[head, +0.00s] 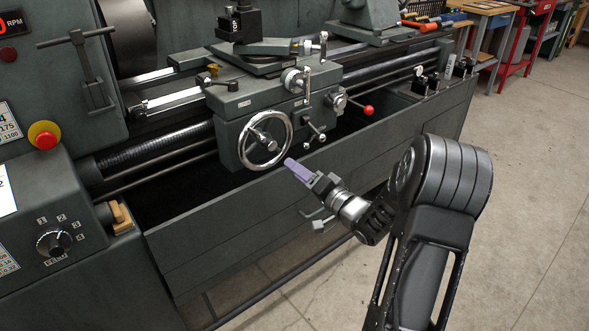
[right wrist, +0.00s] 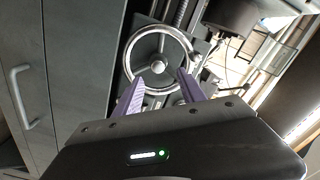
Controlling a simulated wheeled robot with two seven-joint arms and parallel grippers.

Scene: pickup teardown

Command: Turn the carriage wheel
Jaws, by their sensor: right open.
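The carriage wheel (head: 265,140) is a shiny metal handwheel with spokes and a hub, on the front of the grey lathe carriage (head: 232,105). It also shows in the right wrist view (right wrist: 158,62), beyond the fingers. My right gripper (head: 291,164) has purple fingers and points at the wheel's lower right rim from the front. In the right wrist view its two fingers (right wrist: 160,88) are apart, one toward each side of the wheel's lower part, with nothing held between them. Whether a finger touches the rim I cannot tell. My left gripper is not in view.
A red-knobbed lever (head: 366,110) and smaller handles sit right of the wheel. The grey chip tray front (head: 300,195) runs below it. A red stop button (head: 45,138) is on the headstock at left. Open floor (head: 530,180) lies to the right.

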